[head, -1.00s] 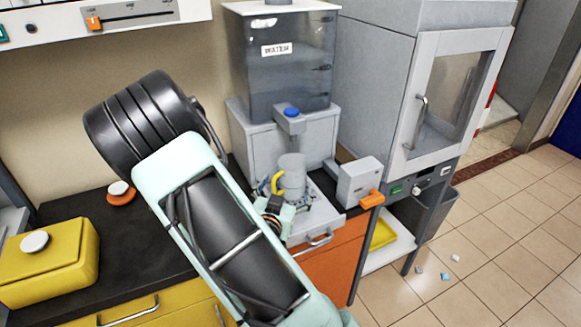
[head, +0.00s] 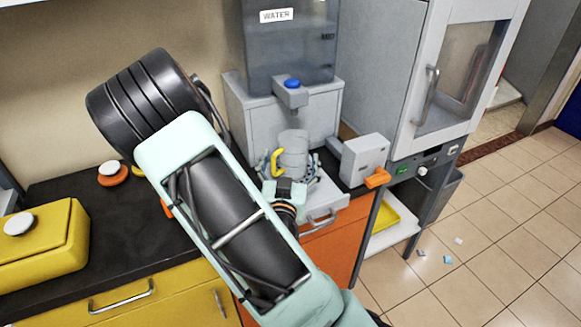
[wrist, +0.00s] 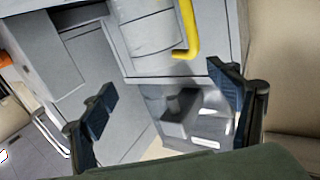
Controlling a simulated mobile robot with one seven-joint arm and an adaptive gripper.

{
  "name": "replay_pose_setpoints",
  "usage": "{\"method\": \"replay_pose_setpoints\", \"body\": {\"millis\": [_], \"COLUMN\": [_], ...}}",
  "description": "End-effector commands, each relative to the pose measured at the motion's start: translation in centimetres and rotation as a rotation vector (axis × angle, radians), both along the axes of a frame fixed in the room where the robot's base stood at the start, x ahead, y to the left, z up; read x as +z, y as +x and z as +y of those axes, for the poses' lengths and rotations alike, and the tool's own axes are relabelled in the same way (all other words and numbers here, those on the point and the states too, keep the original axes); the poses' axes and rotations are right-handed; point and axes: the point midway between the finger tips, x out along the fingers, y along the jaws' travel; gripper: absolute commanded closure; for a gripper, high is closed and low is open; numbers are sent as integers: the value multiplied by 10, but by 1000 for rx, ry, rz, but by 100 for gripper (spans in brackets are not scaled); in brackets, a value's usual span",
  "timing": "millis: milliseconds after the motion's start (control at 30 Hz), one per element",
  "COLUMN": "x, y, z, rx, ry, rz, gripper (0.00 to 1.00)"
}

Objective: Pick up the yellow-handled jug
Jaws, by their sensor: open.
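The jug (head: 293,150) is a pale grey, cylindrical vessel with a yellow handle (head: 277,162) on its left side. It stands upright under the blue-topped tap of the water dispenser. In the wrist view the jug (wrist: 143,25) is at the top, partly cut off, with its yellow handle (wrist: 188,32) at its right. My gripper (head: 290,174) is just in front of the jug in the head view and hides its lower part. In the wrist view my gripper (wrist: 163,98) has its dark fingers wide apart, with nothing held. The jug appears beyond the fingertips.
The water dispenser (head: 242,125) stands right behind the jug. A grey box with an orange lever (head: 376,178) is close on the right, beside a tall glass-doored cabinet (head: 385,60). A yellow case (head: 45,255) sits on the dark counter (head: 125,255) at left.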

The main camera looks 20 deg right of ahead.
Motion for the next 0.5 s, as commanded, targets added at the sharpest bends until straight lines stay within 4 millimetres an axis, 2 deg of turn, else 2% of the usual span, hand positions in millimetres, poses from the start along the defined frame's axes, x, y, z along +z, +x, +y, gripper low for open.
{"method": "replay_pose_setpoints", "body": {"millis": [100,233,500], "x": [-5,1,-1], "y": [3,19,38], "z": [-3,-13,-23], "rx": [-1,-3,-2], "ry": [2,0,-2], "rz": [-2,-1,1], "gripper": [18,18,18]}}
